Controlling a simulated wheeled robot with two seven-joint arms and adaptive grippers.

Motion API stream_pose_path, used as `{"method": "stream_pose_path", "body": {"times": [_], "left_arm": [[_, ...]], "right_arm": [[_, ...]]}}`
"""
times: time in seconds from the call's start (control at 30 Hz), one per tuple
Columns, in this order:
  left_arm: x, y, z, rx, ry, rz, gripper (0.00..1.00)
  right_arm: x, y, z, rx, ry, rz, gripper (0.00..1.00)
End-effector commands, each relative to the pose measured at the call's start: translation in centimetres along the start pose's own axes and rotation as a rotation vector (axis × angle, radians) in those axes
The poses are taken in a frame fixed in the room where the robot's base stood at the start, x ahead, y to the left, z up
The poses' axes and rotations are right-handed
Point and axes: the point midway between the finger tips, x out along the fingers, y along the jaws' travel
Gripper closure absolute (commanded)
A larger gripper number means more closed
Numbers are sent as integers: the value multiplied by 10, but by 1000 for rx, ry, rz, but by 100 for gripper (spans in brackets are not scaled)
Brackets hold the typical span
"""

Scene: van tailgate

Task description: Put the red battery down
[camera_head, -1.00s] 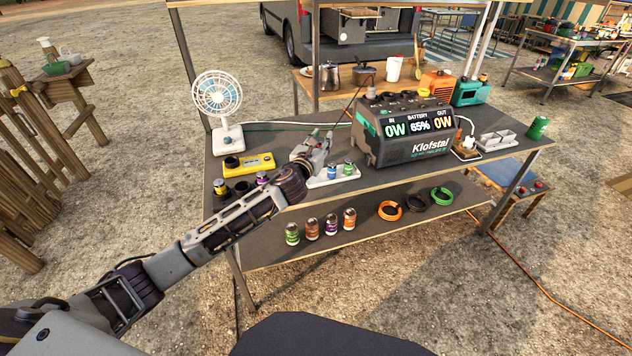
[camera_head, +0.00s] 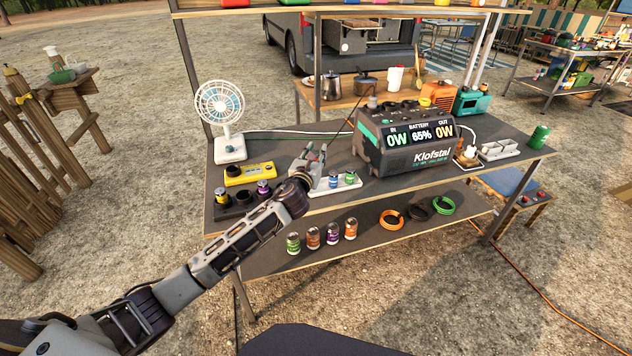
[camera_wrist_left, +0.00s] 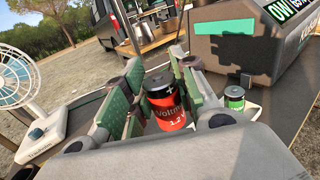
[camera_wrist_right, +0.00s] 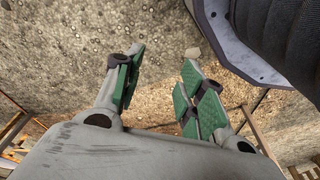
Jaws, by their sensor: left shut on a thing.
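The red battery (camera_wrist_left: 168,108), with a dark top, stands upright between the two green-padded fingers of my left gripper (camera_wrist_left: 152,98) in the left wrist view. The left gripper (camera_head: 314,154) is shut on it, over the table at the left end of the white tray (camera_head: 318,190). In the head view the battery is hidden by the gripper, and I cannot tell whether its base touches anything. My right gripper (camera_wrist_right: 160,88) is open and empty above bare ground in the right wrist view.
A blue battery (camera_head: 333,180) and a green battery (camera_head: 350,176) stand on the tray. The power station (camera_head: 410,150) is to the right. A yellow device (camera_head: 250,174), a black holder (camera_head: 240,208) with batteries and a fan (camera_head: 220,105) are to the left.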

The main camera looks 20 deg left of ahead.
Motion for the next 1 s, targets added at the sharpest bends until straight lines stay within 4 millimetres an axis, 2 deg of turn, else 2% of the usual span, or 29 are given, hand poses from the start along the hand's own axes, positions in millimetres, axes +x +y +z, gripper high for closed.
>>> {"method": "stream_pose_path", "body": {"times": [0.53,0.7,1.0], "left_arm": [[0,0,-44,-2,1,0,100],[0,0,-50,-1,-1,-1,100],[0,0,-50,-1,-1,-1,100]], "right_arm": [[-49,-12,-15,-4,-17,-23,60],[-56,-13,-17,-5,-15,-26,60],[-57,-13,-17,-6,-15,-26,60]]}}
